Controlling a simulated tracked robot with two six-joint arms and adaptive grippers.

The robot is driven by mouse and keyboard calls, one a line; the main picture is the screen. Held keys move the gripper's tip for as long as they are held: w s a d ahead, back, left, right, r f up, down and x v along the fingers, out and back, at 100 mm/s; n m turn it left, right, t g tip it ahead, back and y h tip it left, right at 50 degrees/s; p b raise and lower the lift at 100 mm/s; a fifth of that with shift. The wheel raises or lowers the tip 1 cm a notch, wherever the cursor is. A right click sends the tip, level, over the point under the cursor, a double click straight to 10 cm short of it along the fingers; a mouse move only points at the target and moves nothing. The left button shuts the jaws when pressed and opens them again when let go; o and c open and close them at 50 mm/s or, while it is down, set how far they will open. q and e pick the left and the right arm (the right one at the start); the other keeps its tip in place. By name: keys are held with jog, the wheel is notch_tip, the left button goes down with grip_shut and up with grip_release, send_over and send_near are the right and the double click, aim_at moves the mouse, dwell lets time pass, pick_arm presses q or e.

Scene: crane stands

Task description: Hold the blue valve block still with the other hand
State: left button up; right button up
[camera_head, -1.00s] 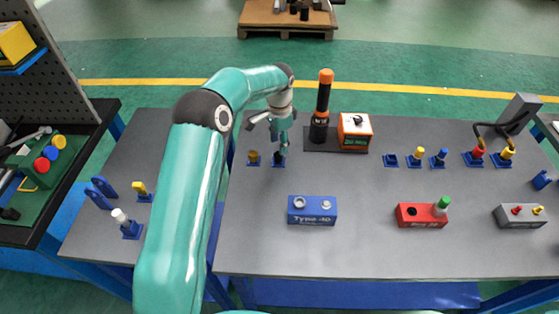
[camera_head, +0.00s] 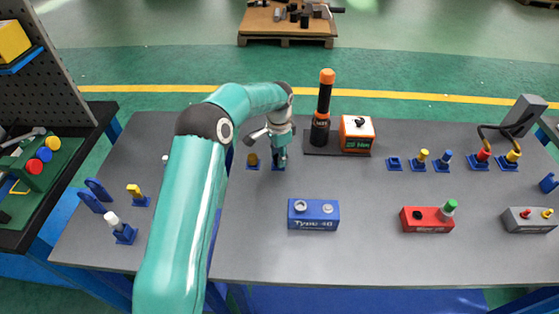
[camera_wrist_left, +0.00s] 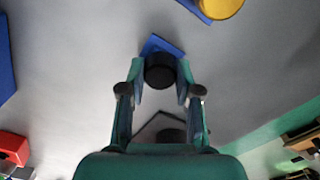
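The blue valve block (camera_head: 313,216), marked "Type 40", stands on the grey bench near the middle front, with two round fittings on top. Nothing touches it. A blue piece at the left edge of the left wrist view (camera_wrist_left: 5,65) appears to be its side. My left gripper (camera_head: 279,160) is behind and left of the block, pointing down at a small blue stand. In the left wrist view its fingers lie on both sides of a black cylinder (camera_wrist_left: 160,71) on that stand. I cannot tell whether they press on it. My right gripper is not in view.
A brass-coloured piece (camera_head: 252,160) stands just left of my left gripper. A black and orange cylinder (camera_head: 323,110) and an orange box (camera_head: 356,135) stand behind on the right. A red block (camera_head: 427,219) and a grey block (camera_head: 529,219) are farther right. Bench around the blue block is clear.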

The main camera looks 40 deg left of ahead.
pick_arm(q)
grip_shut()
jog(key=shift+r, duration=0.2)
jog(key=shift+r+p, duration=1.4)
jog(key=shift+r, duration=0.4)
jog(key=shift+s, duration=0.1)
